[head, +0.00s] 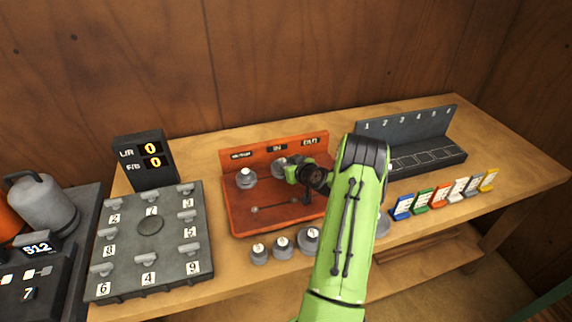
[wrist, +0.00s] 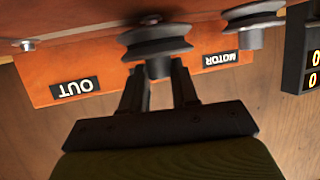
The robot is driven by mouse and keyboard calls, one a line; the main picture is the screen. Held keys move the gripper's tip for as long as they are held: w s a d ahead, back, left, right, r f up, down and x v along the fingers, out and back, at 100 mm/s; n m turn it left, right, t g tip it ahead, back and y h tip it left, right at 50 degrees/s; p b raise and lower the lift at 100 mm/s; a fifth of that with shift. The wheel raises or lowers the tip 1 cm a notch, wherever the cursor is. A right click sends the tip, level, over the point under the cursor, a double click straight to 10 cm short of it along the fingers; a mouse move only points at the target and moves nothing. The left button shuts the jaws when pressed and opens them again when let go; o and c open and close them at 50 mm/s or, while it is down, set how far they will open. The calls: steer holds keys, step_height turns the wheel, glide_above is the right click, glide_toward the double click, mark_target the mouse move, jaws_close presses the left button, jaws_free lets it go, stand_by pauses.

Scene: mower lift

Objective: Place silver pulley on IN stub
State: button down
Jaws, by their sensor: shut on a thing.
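A grey grooved pulley (wrist: 155,42) is held by its hub between the fingers of my gripper (wrist: 158,72) in the wrist view. In the head view, the pulley (head: 279,168) is just left of my gripper (head: 290,172), below the IN label (head: 277,149) on the orange board. The IN stub is hidden behind the pulley, so I cannot tell whether the pulley is on it or only in front of it. Another grey pulley (head: 246,179) sits at the MOTOR position; it also shows at the right in the wrist view (wrist: 248,27).
Several loose grey pulleys (head: 282,246) stand along the front of the orange board (head: 236,217). A numbered peg plate (head: 150,265) and a display reading 0 and 0 (head: 146,160) are at the left. Coloured tags (head: 442,195) and a dark numbered rack (head: 408,128) are at the right.

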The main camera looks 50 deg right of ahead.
steer(key=shift+f+b, duration=0.6)
steer(key=shift+b, duration=0.2)
steer(key=c, duration=0.8)
jaws_free()
steer(key=shift+c, duration=0.2)
steer(key=shift+r, duration=0.15)
